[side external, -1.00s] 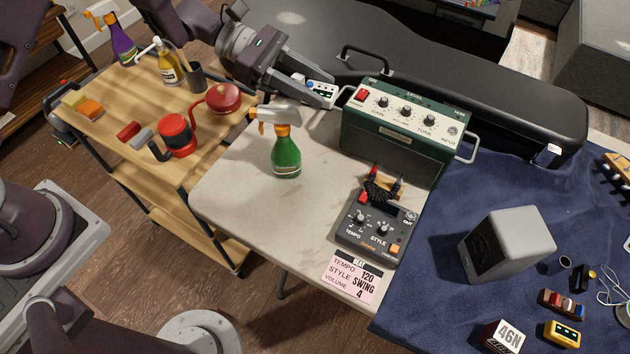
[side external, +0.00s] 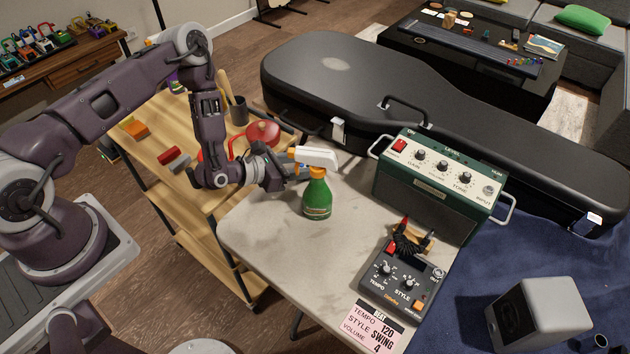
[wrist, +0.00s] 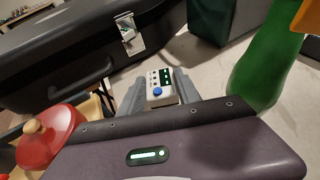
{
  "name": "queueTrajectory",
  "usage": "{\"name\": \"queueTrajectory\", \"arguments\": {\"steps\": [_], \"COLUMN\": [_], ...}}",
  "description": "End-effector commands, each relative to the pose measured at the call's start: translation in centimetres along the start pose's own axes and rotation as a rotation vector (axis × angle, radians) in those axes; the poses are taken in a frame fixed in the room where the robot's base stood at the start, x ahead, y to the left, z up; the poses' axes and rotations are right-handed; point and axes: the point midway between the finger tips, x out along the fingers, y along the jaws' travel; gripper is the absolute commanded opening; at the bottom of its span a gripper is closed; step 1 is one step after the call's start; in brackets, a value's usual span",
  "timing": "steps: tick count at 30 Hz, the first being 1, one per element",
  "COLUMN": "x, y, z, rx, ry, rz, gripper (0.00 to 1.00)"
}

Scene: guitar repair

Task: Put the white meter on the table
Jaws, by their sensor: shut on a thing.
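The white meter (wrist: 161,88) shows in the wrist view, a small white box with a blue knob and green-marked panels. My gripper (wrist: 158,92) is shut on it, one grey finger on each side. In the side view my gripper (side external: 292,172) is low over the left part of the pale table (side external: 262,238), just behind the green spray bottle (side external: 317,197). The bottle's white head hides the fingertips and the meter there. I cannot tell whether the meter touches the tabletop.
The green spray bottle stands close to the right of my gripper. A green amplifier (side external: 440,185), a dark pedal (side external: 400,277) and a pink card (side external: 373,327) occupy the table's right side. A black guitar case (side external: 350,75) lies behind. The table's front left is clear.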

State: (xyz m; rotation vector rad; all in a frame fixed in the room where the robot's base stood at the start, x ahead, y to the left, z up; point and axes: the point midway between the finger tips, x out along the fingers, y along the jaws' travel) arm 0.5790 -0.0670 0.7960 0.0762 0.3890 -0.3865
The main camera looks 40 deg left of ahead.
Motion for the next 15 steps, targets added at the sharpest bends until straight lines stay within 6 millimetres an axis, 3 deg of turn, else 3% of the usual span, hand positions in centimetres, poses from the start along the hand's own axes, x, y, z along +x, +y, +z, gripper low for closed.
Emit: {"name": "queueTrajectory", "arguments": {"steps": [4,14,15], "x": [0.7,0.8,0.9], "y": [0.0,0.0,0.0], "z": [-1.7,-1.9,-1.9], "rx": [0.0,0.001,0.001], "ry": [-0.001,-0.002,-0.002], "rz": [-0.001,-0.001,-0.001], "gripper": [0.0,0.0,0.44]}}
